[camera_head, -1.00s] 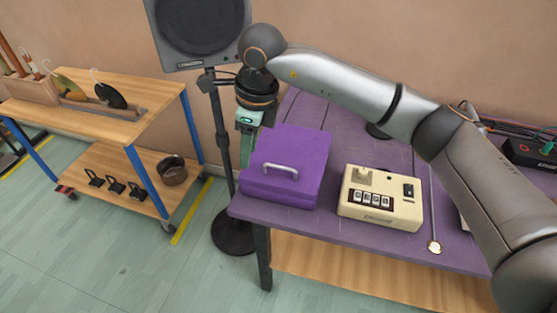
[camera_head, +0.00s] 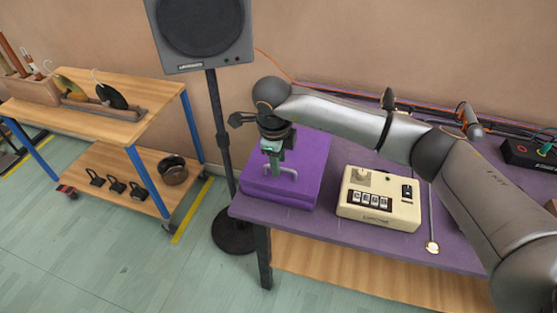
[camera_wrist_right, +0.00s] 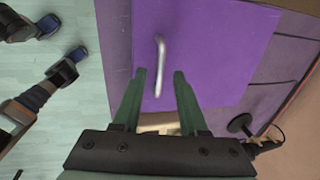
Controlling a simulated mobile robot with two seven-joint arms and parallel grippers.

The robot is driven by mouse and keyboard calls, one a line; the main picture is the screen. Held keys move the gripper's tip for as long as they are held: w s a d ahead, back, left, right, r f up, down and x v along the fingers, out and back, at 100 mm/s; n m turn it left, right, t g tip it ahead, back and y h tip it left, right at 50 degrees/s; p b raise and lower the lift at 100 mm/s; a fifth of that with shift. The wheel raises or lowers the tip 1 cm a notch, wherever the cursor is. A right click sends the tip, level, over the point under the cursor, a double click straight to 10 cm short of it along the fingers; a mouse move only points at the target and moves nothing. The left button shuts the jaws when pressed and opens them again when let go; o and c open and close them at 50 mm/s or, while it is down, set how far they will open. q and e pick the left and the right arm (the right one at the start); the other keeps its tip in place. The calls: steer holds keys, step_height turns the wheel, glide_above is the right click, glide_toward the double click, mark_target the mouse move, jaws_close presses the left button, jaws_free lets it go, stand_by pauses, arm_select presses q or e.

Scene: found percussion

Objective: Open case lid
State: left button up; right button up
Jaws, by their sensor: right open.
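The purple case (camera_head: 306,163) sits at the left end of the purple table, and its lid looks shut. A silver handle (camera_head: 290,174) is fixed on top of the lid. In the right wrist view the case lid (camera_wrist_right: 225,45) fills the middle, with the handle (camera_wrist_right: 158,68) ahead of the fingers. My right gripper (camera_head: 275,165) is over the lid at the handle's left end. In the right wrist view my right gripper (camera_wrist_right: 159,76) is open, its two green fingers on either side of the handle's line. Contact cannot be told. My left gripper is not in view.
A speaker on a stand (camera_head: 200,35) rises behind left. A wooden trolley (camera_head: 125,95) stands at the left.

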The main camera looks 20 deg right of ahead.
steer(key=shift+f, duration=0.25)
jaws_close()
stand_by(1.4)
